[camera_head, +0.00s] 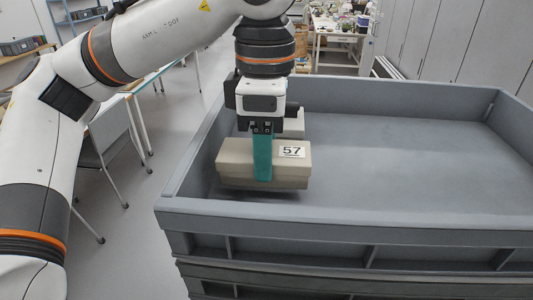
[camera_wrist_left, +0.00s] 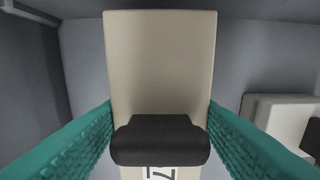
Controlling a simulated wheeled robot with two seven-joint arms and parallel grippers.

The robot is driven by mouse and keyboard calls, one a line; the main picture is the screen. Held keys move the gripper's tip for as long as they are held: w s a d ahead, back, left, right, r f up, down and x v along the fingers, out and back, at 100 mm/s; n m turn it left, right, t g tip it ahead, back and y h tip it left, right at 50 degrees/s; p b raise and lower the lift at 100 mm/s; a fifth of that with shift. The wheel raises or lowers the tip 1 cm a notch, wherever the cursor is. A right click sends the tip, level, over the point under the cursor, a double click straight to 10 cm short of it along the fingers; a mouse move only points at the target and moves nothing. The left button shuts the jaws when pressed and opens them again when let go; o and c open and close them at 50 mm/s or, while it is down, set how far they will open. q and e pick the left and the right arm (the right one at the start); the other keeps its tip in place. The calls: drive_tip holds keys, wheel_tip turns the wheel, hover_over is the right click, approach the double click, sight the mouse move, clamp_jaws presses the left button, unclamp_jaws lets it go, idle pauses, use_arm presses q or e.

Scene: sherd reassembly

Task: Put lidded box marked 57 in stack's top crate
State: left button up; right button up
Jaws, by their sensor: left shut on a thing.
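The lidded box marked 57 (camera_head: 292,170) is beige-grey with a white label on its front. My left gripper (camera_head: 263,178) is shut on it, with a teal finger down its near side. The box is inside the top crate (camera_head: 400,238), near the crate's left end; I cannot tell whether its underside touches the floor. In the left wrist view the box (camera_wrist_left: 160,60) lies between the two teal fingers of the left gripper (camera_wrist_left: 160,125), its label partly hidden by a dark part. My right gripper is in neither view.
Another pale box (camera_head: 293,122) stands in the crate just behind the gripper; it also shows at the right of the left wrist view (camera_wrist_left: 275,110). The rest of the crate floor is bare. A chair (camera_head: 104,155) and tables stand left and behind.

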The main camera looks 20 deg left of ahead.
use_arm(q)
drive_tip(key=shift+s+f, duration=0.1)
drive_tip(key=shift+f, duration=0.45)
drive_tip(key=shift+s+a+f, duration=0.1)
drive_tip(key=shift+f, duration=0.5)
drive_tip(key=o, duration=1)
drive_tip(key=shift+o, duration=0.2)
